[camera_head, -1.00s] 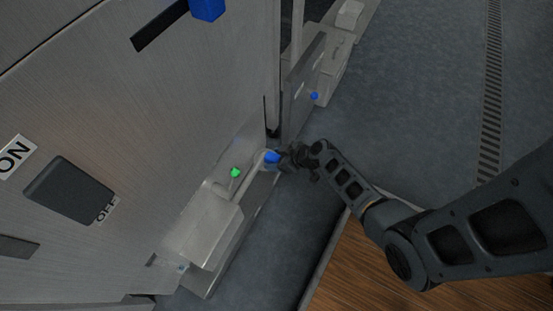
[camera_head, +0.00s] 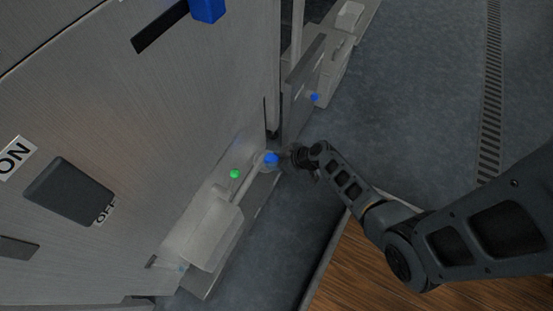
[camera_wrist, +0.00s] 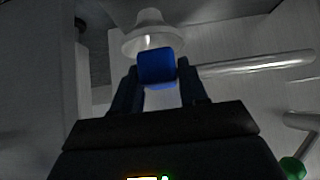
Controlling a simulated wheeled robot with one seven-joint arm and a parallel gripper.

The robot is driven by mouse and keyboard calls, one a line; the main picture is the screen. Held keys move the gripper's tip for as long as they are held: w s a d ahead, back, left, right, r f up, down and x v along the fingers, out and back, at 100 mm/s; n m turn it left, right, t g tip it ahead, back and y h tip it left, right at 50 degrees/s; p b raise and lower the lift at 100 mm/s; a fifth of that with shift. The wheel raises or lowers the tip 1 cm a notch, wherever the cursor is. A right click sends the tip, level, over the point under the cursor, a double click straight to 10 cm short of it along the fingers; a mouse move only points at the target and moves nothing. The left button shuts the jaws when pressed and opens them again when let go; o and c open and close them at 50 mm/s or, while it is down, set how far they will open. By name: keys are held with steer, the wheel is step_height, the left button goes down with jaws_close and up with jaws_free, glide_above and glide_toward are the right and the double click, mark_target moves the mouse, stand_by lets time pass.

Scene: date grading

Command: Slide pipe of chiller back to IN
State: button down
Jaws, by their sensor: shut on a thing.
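The chiller's pale pipe (camera_head: 247,184) runs low along the metal cabinet and ends near a blue knob (camera_head: 271,158). In the wrist view the blue knob (camera_wrist: 157,66) sits between the fingers of my gripper (camera_wrist: 158,80), in front of a pale round flange (camera_wrist: 148,36). My gripper (camera_head: 284,157) is shut on the blue knob. In the wrist view a pale rod (camera_wrist: 255,64) extends right from beside the knob. No IN marking is readable in either view.
A green knob (camera_head: 234,174) stands left of the pipe, above a pale box (camera_head: 205,233). The cabinet has a dark switch (camera_head: 71,191) between ON and OFF labels. A metal panel (camera_head: 301,92) with another blue knob (camera_head: 315,98) stands behind. Grey floor (camera_head: 400,120) is open at right.

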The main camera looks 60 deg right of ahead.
steer(key=shift+a, duration=0.1)
steer(key=a+p, duration=0.2)
steer(key=a, duration=1.3)
steer(key=shift+s+a, duration=0.2)
steer(key=shift+s, duration=0.05)
steer(key=c, duration=0.7)
jaws_free()
steer(key=shift+a, duration=0.1)
steer(key=shift+p+v, duration=1.45)
steer(key=shift+v, duration=2.45)
